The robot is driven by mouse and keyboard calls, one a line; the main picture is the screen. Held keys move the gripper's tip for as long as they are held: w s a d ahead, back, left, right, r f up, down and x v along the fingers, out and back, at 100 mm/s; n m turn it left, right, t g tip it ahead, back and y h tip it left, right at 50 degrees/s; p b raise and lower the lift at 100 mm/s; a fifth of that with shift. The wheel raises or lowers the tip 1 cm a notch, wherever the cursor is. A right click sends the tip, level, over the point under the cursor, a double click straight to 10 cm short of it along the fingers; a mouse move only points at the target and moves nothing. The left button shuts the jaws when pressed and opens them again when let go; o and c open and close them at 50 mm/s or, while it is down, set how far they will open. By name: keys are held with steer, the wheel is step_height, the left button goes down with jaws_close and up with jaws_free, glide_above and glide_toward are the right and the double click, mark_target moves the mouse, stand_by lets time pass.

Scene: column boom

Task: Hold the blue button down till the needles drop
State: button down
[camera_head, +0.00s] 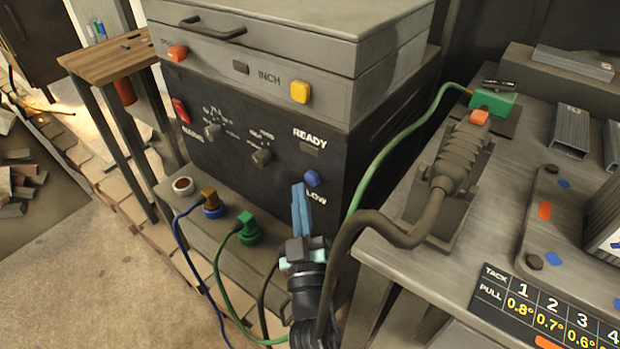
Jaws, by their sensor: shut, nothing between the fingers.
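The blue button (312,178) is on the lower right of the black front panel of the machine, above a label that reads "LOW", with its left part perhaps hidden. My gripper (298,188) is shut and empty. Its blue-grey fingers point up toward the panel, and their tips are just left of and slightly below the button. I cannot tell whether they touch the panel, but the button's face shows clear of them. I cannot make out any needles in this view.
The panel also has knobs (262,157), a red switch (180,111) and a dark "READY" window (309,149). Orange and yellow (300,92) buttons sit above. Cables run below and right. A grey bench (490,250) with a torch (460,160) stands at right.

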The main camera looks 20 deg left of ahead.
steer(key=shift+w, duration=0.1)
stand_by(0.7)
steer(key=shift+w+d, duration=0.15)
steer(key=shift+w, duration=0.15)
steer(key=shift+w+d, duration=0.2)
steer(key=shift+w, duration=0.3)
stand_by(2.8)
stand_by(0.9)
steer(key=shift+s+a, duration=0.35)
steer(key=shift+s, duration=0.55)
steer(key=shift+s+a+b, duration=0.1)
steer(key=shift+s+a, duration=0.2)
steer(key=shift+s, duration=0.5)
steer(key=shift+s+a+b, duration=0.1)
steer(key=shift+s+a, duration=0.2)
steer(key=shift+s, duration=0.45)
steer(key=shift+s+a+b, duration=0.1)
steer(key=shift+s+a, duration=0.2)
steer(key=shift+s, duration=0.5)
